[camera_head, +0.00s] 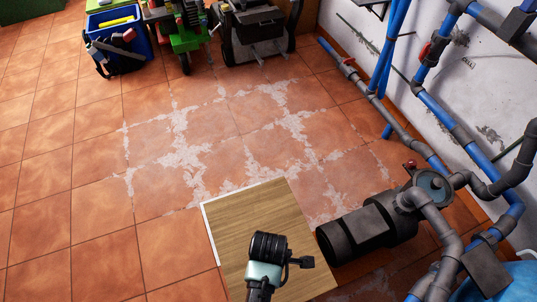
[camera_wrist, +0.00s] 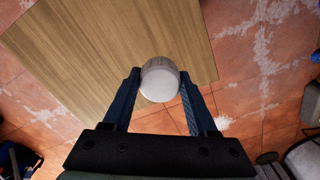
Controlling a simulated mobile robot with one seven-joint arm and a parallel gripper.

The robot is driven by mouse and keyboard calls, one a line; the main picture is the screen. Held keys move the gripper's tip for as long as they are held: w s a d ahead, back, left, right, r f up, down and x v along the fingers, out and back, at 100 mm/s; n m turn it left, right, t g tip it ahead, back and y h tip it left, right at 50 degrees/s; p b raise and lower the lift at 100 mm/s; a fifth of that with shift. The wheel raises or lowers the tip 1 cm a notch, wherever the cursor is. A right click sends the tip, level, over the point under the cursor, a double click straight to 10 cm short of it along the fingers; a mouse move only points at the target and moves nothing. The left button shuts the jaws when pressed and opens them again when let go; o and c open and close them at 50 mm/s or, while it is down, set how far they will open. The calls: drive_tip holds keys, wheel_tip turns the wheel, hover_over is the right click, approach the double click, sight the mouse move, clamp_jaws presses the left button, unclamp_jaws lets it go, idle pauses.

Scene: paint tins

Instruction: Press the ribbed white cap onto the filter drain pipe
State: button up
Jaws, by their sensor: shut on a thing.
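In the wrist view the white cap (camera_wrist: 160,85) sits between the two dark blue fingers of my gripper (camera_wrist: 159,76). My gripper is shut on the cap, which has a pale flat face towards the camera and a greyer side wall. The cap is over the wooden board; its height above it is unclear. In the head view my arm's end is over the board, and its own links hide the fingers and cap. I cannot pick out the filter drain pipe with certainty among the grey and blue pipes at the right.
The wooden board (camera_head: 250,215) has a white edge. A dark pump (camera_head: 365,230) with grey pipes lies right of it. A blue rounded tank (camera_head: 515,285) is at the lower right. A blue crate (camera_head: 118,45) and machines stand at the back. The tiled floor between is clear.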

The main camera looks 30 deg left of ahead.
drive_tip(key=shift+c, duration=0.7)
drive_tip(key=shift+w+r, duration=0.1)
drive_tip(key=shift+w, duration=0.05)
drive_tip(key=w+d+r+m, duration=0.5)
drive_tip(key=w+r+m, duration=0.3)
drive_tip(key=m, duration=0.3)
drive_tip(key=w+d+r+m, duration=0.4)
drive_tip(key=w+r+m, duration=0.35)
drive_tip(key=m, duration=0.35)
drive_tip(key=s+r+p, duration=0.7)
drive_tip(key=r+p, duration=0.6)
drive_tip(key=p, duration=0.2)
drive_tip(key=shift+s+d+p, duration=0.15)
drive_tip(key=shift+s+p, duration=0.05)
drive_tip(key=shift+p, duration=0.1)
